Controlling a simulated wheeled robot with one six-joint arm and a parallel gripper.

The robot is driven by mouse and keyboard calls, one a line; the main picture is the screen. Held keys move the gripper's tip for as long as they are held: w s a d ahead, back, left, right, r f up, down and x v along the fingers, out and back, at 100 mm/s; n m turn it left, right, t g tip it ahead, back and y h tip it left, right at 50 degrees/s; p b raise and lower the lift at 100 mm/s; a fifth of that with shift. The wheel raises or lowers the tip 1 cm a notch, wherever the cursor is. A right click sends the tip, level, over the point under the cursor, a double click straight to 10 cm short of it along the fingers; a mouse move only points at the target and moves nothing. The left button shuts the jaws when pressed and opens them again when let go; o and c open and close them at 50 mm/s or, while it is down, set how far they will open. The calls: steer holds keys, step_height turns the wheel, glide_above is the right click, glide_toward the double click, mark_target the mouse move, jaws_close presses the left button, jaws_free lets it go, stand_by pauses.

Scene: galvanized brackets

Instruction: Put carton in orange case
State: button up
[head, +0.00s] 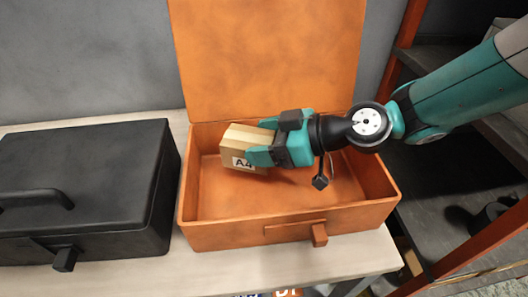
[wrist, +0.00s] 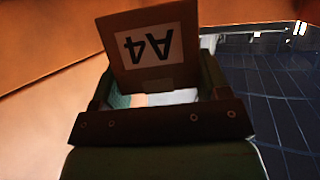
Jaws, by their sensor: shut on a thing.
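The carton (head: 241,139) is a small tan box with a white label reading A4. My gripper (head: 262,146) is shut on the carton, one finger on each side of it. The orange case (head: 290,231) stands open on the table with its lid raised at the back. In the head view the carton is over the left part of the case's inside; I cannot tell whether it touches the floor of the case. In the wrist view the carton (wrist: 150,50) sticks out beyond the fingers, its label upside down.
A closed black case (head: 100,190) with a handle stands on the pale table (head: 160,275), left of the orange case. A dark shelf with orange posts (head: 480,240) is at the right. The orange case's inside looks empty apart from the carton and my gripper.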

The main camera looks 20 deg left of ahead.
step_height(320, 180, down, 3)
steer(key=shift+f, duration=0.2)
steer(key=shift+f+b, duration=0.35)
steer(key=shift+b, duration=0.15)
steer(key=shift+f+b, duration=0.25)
steer(key=shift+b, duration=0.05)
steer(key=o, duration=1)
steer(key=shift+r, duration=0.1)
